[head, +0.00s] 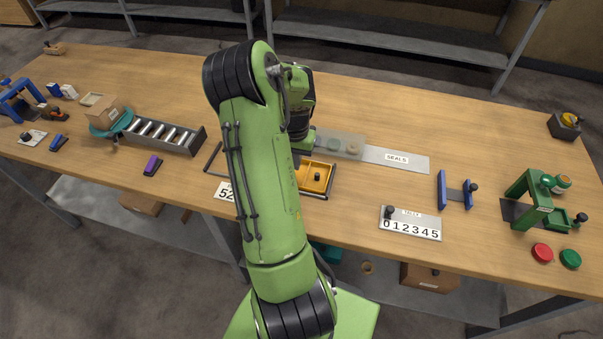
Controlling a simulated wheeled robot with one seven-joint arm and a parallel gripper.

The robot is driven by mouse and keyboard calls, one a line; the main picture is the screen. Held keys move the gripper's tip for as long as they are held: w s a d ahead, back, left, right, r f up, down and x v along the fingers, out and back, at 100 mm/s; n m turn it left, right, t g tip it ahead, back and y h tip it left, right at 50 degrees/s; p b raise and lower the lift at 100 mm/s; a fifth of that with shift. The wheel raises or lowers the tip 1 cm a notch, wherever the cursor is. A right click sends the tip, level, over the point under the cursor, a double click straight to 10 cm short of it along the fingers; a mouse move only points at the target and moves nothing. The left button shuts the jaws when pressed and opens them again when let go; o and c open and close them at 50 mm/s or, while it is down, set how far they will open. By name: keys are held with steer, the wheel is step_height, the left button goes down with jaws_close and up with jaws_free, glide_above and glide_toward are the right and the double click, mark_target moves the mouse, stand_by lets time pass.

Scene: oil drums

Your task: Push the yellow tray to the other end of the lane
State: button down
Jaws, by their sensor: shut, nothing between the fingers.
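The yellow tray (309,186) sits at the right end of the lane, a low dark-railed frame (212,158) on the wooden table. The tray has a dark knob (318,176) on it, and its left part is hidden behind my arm. The lane's left end shows left of my arm and looks empty; its middle is hidden. My gripper (298,160) is at the tray's far left side, pointing down, mostly covered by my own arm. It is shut and holds nothing. I cannot tell whether it touches the tray.
A SEALS plate (390,159) lies behind the tray to the right. A number plate (410,230) is at the front right, and another card (226,191) lies before the lane. A roller rack (165,135) stands left. The back of the table is clear.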

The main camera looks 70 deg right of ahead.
steer(key=shift+f, duration=0.2)
steer(key=shift+f+b, duration=1.25)
steer(key=shift+f, duration=0.15)
steer(key=shift+r, duration=0.1)
steer(key=shift+r, duration=0.2)
steer(key=shift+w+a+p, duration=0.15)
steer(key=shift+w+p, duration=0.1)
steer(key=shift+w, duration=0.7)
steer(key=shift+w+a+p, duration=0.15)
steer(key=shift+w+p, duration=0.05)
steer(key=shift+w, duration=0.7)
steer(key=shift+w+a+p, duration=0.15)
steer(key=shift+w, duration=0.8)
steer(key=shift+w+a+p, duration=0.15)
steer(key=shift+w, duration=0.75)
steer(key=shift+w, duration=0.1)
